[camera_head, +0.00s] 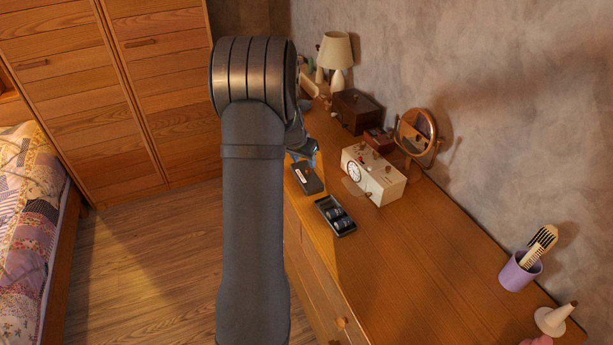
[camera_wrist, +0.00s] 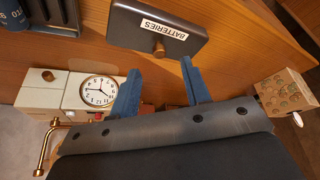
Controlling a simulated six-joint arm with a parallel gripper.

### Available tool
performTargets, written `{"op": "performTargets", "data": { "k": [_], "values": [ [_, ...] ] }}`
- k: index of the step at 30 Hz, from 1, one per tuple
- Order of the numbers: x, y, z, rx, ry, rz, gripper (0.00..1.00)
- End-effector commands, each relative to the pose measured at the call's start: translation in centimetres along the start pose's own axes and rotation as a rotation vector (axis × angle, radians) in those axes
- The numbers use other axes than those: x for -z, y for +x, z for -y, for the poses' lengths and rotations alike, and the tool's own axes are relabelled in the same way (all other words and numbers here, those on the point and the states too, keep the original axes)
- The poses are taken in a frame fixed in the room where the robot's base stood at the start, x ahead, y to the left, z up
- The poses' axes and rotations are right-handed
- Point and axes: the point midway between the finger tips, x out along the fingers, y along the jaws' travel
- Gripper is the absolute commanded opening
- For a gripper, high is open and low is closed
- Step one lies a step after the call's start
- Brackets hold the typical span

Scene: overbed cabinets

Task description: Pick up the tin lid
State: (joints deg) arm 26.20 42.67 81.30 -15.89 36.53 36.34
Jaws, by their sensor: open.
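The tin lid is a dark rectangular lid (camera_wrist: 128,22) with a white BATTERIES label and a small brass knob. It lies on the wooden dresser top, where the head view shows it (camera_head: 307,180) near the front edge. My gripper (camera_wrist: 159,72) is open and empty, with two blue fingers. In the wrist view the knob appears between and just beyond the fingertips; I cannot tell the height gap. In the head view my arm partly hides the gripper (camera_head: 306,158). The open black tin (camera_head: 325,203) with dark batteries sits nearer the camera.
A cream clock box (camera_head: 385,187) with brass fittings stands right of the lid. Behind are a brown box (camera_head: 357,110), a small mirror (camera_head: 415,130) and a lamp (camera_head: 335,55). A purple cup (camera_head: 519,272) stands near right. The dresser top (camera_head: 430,255) between is clear.

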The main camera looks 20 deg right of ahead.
Motion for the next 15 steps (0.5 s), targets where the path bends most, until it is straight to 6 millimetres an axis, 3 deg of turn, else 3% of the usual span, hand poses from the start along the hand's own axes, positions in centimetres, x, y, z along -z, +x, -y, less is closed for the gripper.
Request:
{"op": "performTargets", "data": {
  "k": [5, 15],
  "values": [
    [0.0, 1.1, -0.1, 0.0, 0.0, 0.001, 0.43],
    [0.2, 5.3, -0.2, -0.001, 0.001, 0.0, 0.43]
  ]
}}
